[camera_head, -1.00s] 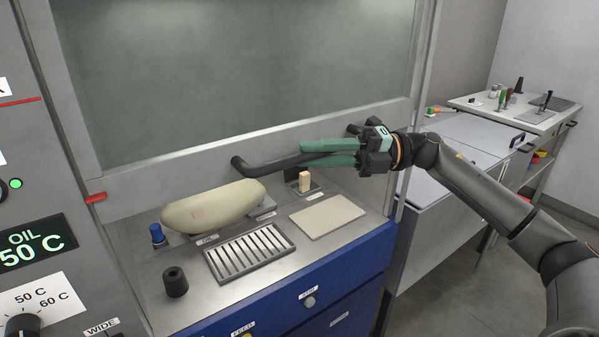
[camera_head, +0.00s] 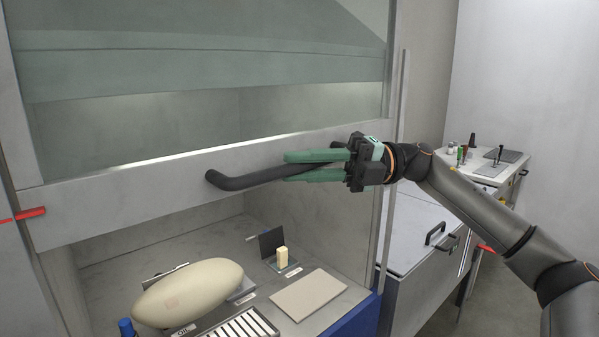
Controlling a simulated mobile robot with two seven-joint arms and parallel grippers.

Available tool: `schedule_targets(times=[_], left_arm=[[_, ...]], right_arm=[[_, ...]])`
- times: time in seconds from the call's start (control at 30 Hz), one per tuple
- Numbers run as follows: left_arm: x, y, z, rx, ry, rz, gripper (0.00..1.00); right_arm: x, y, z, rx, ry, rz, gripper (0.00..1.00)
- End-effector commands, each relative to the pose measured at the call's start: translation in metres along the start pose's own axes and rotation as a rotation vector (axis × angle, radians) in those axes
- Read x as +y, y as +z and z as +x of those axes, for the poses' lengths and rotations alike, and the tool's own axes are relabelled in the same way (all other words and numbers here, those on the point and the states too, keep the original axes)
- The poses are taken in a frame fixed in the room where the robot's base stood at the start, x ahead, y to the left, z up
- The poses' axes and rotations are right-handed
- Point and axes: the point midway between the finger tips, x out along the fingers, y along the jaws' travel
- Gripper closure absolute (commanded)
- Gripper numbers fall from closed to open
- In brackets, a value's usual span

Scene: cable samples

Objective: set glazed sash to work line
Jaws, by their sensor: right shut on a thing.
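The glazed sash (camera_head: 110,208) is a pale-framed panel with greenish glass and a black bar handle (camera_head: 243,180) on its bottom rail. It is raised, with an open gap below it over the bench. A red tab (camera_head: 30,213) sits at the rail's left end. A thin red line (camera_head: 5,220) on the panel at the left edge is about level with the tab; most of that line is out of view. My right gripper (camera_head: 290,166), with green fingers, is shut around the handle's right part. My left gripper is not in view.
Below the sash, a cream oval object (camera_head: 188,293), a slatted grille (camera_head: 240,328), a flat cream plate (camera_head: 308,294) and a small yellowish block (camera_head: 282,257) lie on the bench. A blue-capped item (camera_head: 126,328) is at front left. A side bench (camera_head: 405,232) stands to the right.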

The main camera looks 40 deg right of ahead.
Motion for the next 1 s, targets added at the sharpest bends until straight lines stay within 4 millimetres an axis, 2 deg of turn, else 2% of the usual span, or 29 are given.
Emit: schedule_targets(times=[0.23,0.27,0.5,0.8,0.87,1.0], left_arm=[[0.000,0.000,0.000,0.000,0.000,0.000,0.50],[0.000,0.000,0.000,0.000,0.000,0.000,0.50],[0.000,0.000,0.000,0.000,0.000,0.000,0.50],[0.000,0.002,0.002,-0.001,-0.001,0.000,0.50],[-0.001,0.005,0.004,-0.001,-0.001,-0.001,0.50],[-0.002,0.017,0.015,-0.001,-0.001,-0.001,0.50]], right_arm=[[0.001,0.001,0.000,-0.003,0.002,0.000,1.00],[0.001,0.001,0.000,-0.003,0.002,0.000,0.75],[0.000,0.001,0.000,-0.002,0.001,0.000,0.48],[-0.002,0.001,-0.003,-0.003,0.000,0.000,0.48],[-0.003,0.001,-0.007,-0.005,-0.001,0.000,0.48],[-0.007,0.000,-0.029,-0.006,-0.002,0.000,0.48]])
